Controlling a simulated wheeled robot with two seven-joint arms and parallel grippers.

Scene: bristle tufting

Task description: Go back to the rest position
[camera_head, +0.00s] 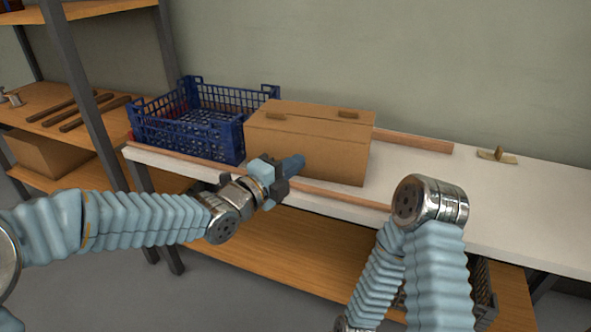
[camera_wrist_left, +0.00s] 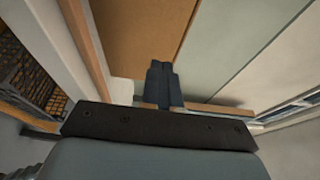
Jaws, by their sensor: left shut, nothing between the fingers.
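My left gripper (camera_head: 290,166) is shut and empty. It reaches in over the front edge of the white bench (camera_head: 488,205), in front of a closed cardboard box (camera_head: 335,160). I cannot tell from this view whether the fingertips touch the box. In the left wrist view the two dark fingers (camera_wrist_left: 163,80) lie together, with the brown box face (camera_wrist_left: 130,35) beyond them. My right arm (camera_head: 440,265) is bent at the lower right, and its gripper is out of view.
A blue plastic crate (camera_head: 235,140) stands left of the box. A wooden strip (camera_head: 415,141) lies behind the box, and a small tan piece (camera_head: 497,156) lies farther right. A shelf rack (camera_head: 85,85) stands at the left. The bench's right part is mostly clear.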

